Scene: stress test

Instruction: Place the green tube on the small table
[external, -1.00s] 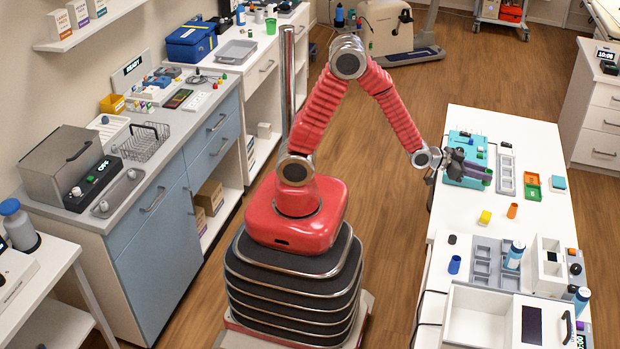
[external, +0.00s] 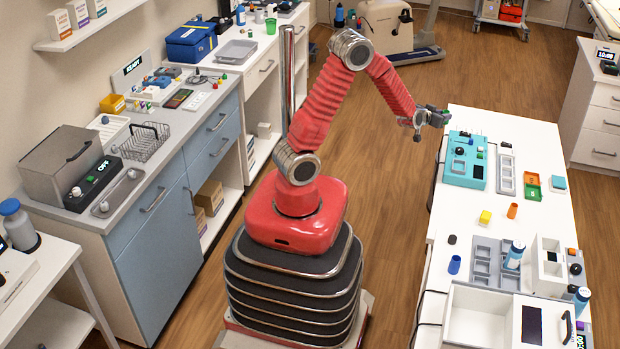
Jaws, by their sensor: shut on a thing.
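My gripper (external: 437,117) is above the left edge of the long white table, to the left of a teal device (external: 465,172). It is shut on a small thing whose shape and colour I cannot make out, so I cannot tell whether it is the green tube. A small green spot (external: 480,154) shows on the teal device, too small to identify. A small white table (external: 62,262) stands at the lower left, partly cut off by the picture edge; a grey bottle with a blue cap (external: 18,222) stands on it.
A blue-fronted counter (external: 155,235) stands left of my base. The wooden floor between is clear.

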